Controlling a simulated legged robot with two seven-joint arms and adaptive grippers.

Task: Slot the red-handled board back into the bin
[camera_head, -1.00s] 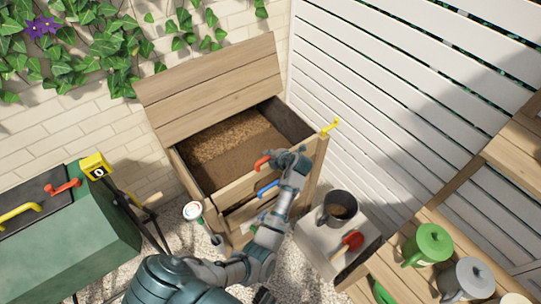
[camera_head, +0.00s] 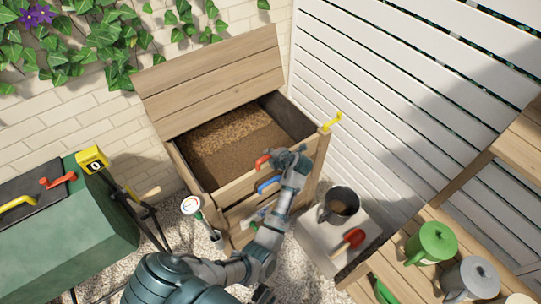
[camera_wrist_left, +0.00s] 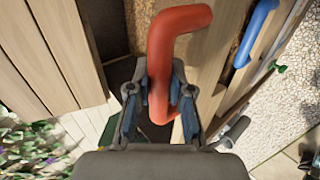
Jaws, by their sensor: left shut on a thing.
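The wooden bin (camera_head: 186,178) stands open with brown fill inside. The red-handled board (camera_head: 236,186) lies across the top of its front. Its red handle (camera_head: 262,161) sticks out from the board. My left gripper (camera_head: 287,158) is at this handle. In the left wrist view the red handle (camera_wrist_left: 178,22) passes between the fingers of the left gripper (camera_wrist_left: 160,82), which is shut on it. The arm hides part of the board, and I cannot tell whether its ends sit fully in the slots. My right gripper is not in view.
A blue-handled board (camera_head: 268,184) is just below. A yellow handle (camera_head: 332,121) is at the bin's right corner. A dark mug (camera_head: 341,203) and red-handled tool (camera_head: 350,239) are on a block at right. A green box (camera_head: 80,235) stands left.

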